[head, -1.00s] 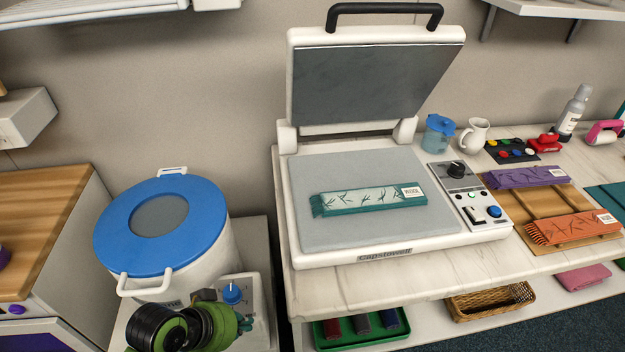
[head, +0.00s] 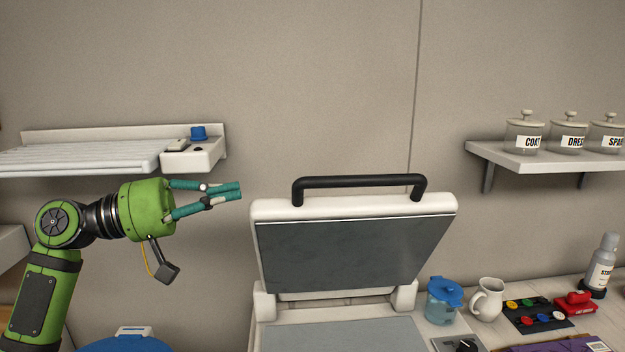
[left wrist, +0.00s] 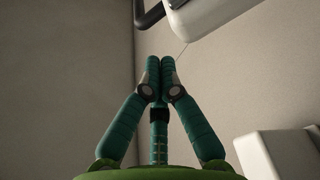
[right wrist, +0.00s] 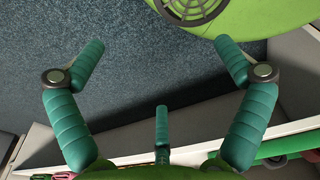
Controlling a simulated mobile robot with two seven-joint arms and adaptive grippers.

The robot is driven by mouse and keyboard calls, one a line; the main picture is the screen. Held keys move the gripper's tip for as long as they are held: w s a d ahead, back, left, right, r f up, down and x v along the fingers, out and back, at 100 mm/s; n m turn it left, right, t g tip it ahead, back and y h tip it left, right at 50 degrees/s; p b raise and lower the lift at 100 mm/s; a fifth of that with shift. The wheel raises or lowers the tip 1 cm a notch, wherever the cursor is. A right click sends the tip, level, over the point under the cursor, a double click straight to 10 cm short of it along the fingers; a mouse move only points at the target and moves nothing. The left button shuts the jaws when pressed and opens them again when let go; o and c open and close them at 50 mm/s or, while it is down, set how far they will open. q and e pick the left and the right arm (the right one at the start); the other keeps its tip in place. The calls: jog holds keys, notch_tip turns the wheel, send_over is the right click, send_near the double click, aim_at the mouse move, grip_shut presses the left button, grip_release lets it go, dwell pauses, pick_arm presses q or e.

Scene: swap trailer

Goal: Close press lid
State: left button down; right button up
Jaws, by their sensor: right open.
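The press lid (head: 350,245) stands raised, tilted back on its hinges, with its dark plate facing forward. A black bar handle (head: 358,182) runs along its top edge. The press bed (head: 340,336) shows only at its back part; the rest is below the frame. My left gripper (head: 240,190) is left of the lid's upper corner, at about handle height, shut with its fingertips together and nothing between them. In the left wrist view, part of the handle (left wrist: 150,18) and the lid edge (left wrist: 210,14) lie beyond the fingertips (left wrist: 161,62). My right gripper (right wrist: 160,62) is open and empty over the floor.
A wall rack (head: 90,158) hangs behind my left arm. A shelf with jars (head: 545,157) is on the right wall. A blue-lidded jug (head: 444,302), a white pitcher (head: 487,300) and a bottle (head: 601,265) stand right of the press. The wall above the lid is clear.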

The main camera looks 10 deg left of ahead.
aim_at(290, 201)
pick_arm(q)
jog(key=d+r+p, duration=0.1)
jog(key=d, duration=0.1)
jog(key=w+d+r+p, duration=0.1)
jog(key=r, duration=0.1)
jog(key=shift+d+p, duration=0.35)
jog(key=shift+d, duration=0.05)
jog(key=p+x, duration=0.1)
jog(key=x, duration=0.3)
jog(key=shift+w+d+f+p, duration=0.15)
jog(key=shift+w+d+p, duration=0.1)
jog(key=shift+p, duration=0.1)
jog(key=shift+w+d, duration=0.2)
jog(key=shift+d, duration=0.3)
pick_arm(e)
jog(key=r, duration=0.4)
jog(key=shift+s+a+r, duration=0.2)
jog(key=shift+s+r, duration=0.1)
pick_arm(q)
jog(key=shift+f, duration=0.15)
pick_arm(e)
jog(key=shift+d, duration=0.15)
